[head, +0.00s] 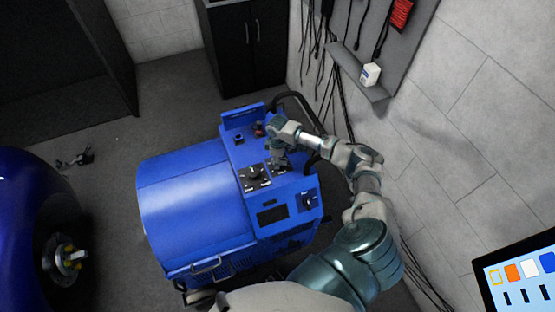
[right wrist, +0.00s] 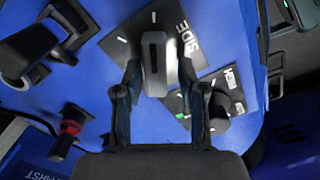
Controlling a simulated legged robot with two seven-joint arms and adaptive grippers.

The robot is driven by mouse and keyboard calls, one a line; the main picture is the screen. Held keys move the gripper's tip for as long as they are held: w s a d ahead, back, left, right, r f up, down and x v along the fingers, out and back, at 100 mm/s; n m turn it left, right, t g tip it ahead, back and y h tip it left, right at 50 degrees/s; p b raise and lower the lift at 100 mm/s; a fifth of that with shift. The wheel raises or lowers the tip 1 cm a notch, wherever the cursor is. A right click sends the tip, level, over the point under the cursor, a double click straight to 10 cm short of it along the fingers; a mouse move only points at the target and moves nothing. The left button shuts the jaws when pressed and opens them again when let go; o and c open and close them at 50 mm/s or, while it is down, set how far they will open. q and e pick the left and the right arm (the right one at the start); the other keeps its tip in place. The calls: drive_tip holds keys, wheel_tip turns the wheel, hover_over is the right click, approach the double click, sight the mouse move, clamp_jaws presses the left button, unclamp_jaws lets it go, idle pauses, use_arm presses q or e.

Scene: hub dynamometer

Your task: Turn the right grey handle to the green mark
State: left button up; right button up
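A grey handle (right wrist: 154,62) stands on a dark plate with white ticks and the letters SIDE in the right wrist view. My right gripper (right wrist: 160,65) has one finger on each side of it, with narrow gaps seeming to show; whether either finger touches it is unclear. A small green mark (right wrist: 180,116) shows on the neighbouring plate, beside a dark round knob (right wrist: 212,108) partly behind the right finger. In the head view my right gripper (head: 281,161) is over the blue machine's panel and hides most of the handle. My left gripper is not in view.
The blue dynamometer (head: 195,195) carries another black knob plate (head: 254,177), a lower knob (head: 308,201) and a small screen (head: 272,215). A red-and-black switch (right wrist: 68,130) and a black lever (right wrist: 28,50) sit near the gripper. A wall (head: 450,130) stands to the right.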

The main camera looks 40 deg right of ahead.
drive_tip(key=shift+d, duration=0.1)
drive_tip(key=c, duration=0.4)
drive_tip(key=shift+d+f, duration=0.1)
drive_tip(key=shift+d, duration=0.05)
clamp_jaws()
drive_tip(key=shift+s+d+f, duration=0.1)
drive_tip(key=shift+d, duration=0.1)
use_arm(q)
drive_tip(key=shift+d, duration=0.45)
use_arm(e)
drive_tip(key=shift+a, duration=0.1)
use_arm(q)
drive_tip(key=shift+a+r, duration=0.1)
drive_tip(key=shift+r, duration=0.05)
